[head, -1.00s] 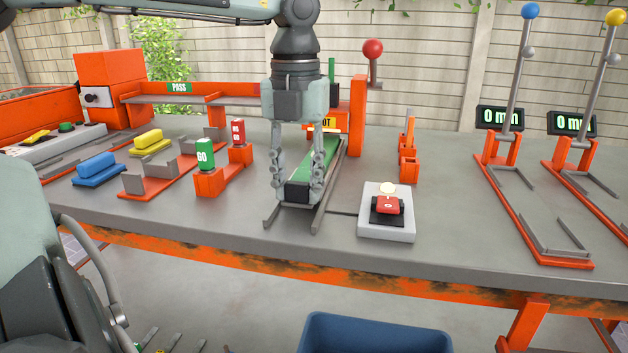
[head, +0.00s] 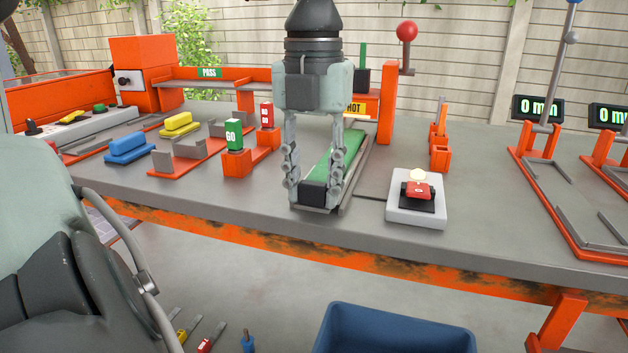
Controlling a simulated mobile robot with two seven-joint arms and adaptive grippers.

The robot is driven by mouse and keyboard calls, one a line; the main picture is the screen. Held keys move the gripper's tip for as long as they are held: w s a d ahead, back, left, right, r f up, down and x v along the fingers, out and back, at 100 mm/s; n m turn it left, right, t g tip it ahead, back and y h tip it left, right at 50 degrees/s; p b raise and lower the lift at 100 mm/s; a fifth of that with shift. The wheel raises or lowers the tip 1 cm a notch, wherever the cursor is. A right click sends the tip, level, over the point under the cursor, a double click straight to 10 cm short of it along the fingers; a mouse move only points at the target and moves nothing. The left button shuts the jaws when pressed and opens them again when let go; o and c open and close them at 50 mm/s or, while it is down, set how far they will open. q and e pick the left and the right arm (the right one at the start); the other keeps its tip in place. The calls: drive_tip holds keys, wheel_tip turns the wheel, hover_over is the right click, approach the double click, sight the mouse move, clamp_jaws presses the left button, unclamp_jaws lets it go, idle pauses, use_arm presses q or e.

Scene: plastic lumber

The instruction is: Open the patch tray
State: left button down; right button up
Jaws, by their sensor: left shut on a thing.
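The patch tray is a long green-topped slide (head: 338,154) with a black front end (head: 314,194), lying between grey rails on the bench. It runs from under the orange HOT-marked unit (head: 358,106) toward the bench's front edge. My left gripper (head: 315,196) comes down from above and is shut on the black front end, one finger on each side. The front end is near the front ends of the rails. The tray's rear is partly hidden by the gripper and the HOT unit. My right gripper is not in view.
Right of the tray is a grey box with a red switch (head: 418,190). Left are the green GO block (head: 234,135), a red block (head: 266,115), and blue (head: 127,150) and yellow (head: 180,124) handled blocks. A blue bin (head: 395,331) stands below the bench front.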

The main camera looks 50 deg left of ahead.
use_arm(q)
drive_tip(key=c, duration=1)
unclamp_jaws()
drive_tip(key=shift+c, duration=0.2)
wheel_tip(320, 180, up, 12)
